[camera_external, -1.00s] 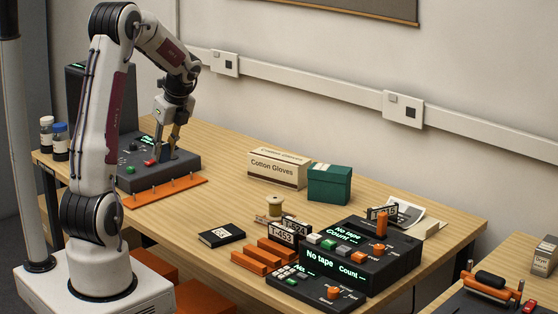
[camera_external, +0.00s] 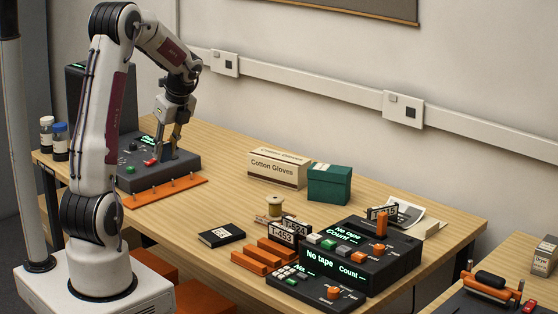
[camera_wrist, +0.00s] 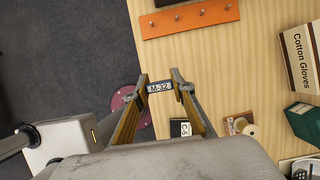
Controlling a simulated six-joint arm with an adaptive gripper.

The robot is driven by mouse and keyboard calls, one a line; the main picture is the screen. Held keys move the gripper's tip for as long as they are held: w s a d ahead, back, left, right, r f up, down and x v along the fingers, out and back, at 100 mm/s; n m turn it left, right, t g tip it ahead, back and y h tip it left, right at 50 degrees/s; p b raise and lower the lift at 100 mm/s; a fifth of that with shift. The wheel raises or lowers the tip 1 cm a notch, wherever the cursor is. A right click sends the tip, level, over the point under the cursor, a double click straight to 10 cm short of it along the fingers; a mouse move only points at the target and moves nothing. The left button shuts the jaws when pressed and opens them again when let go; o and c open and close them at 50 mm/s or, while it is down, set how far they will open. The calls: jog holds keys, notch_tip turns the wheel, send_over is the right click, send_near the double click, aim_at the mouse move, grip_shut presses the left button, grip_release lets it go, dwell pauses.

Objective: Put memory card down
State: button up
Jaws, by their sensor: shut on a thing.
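The memory card, a small dark piece with a pale label reading M-32 (camera_wrist: 159,87), is held between the fingertips of my gripper (camera_wrist: 161,83) in the wrist view. My gripper is shut on it. In the external view my gripper (camera_external: 172,146) points down in front of or over the dark console (camera_external: 150,174) at the table's far left; its exact height is unclear. The card cannot be made out there. An orange strip with several pegs (camera_external: 150,197) lies in front of the console, and it shows at the top of the wrist view (camera_wrist: 160,27).
A Cotton Gloves box (camera_external: 277,168) and a green box (camera_external: 329,184) stand at the back. A black labelled case (camera_external: 221,235), a spool (camera_external: 275,206), orange blocks (camera_external: 262,259) and a tape console (camera_external: 365,272) lie forward and right. The table between strip and gloves is clear.

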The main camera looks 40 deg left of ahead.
jog(key=w+d+f+m+t+h, duration=0.1)
jog(key=w+d+m, duration=0.3)
jog(key=w+d, duration=0.6)
jog(key=w+d+f+m+t, duration=0.1)
jog(key=w+d+f+m, duration=0.3)
jog(key=w+d, duration=0.5)
jog(key=w+d+f+m+t+h, duration=0.1)
jog(key=w+d+m, duration=0.4)
jog(key=w+d, duration=0.5)
jog(key=d+f+t, duration=0.1)
jog(key=d, duration=0.3)
jog(key=shift+w+d+f+h, duration=0.3)
jog(key=shift+w+f, duration=0.05)
jog(key=shift+f+m, duration=0.1)
jog(key=shift+m, duration=0.2)
jog(key=shift+f, duration=3.05)
jog(key=shift+f, duration=0.1)
jog(key=shift+f, duration=1.75)
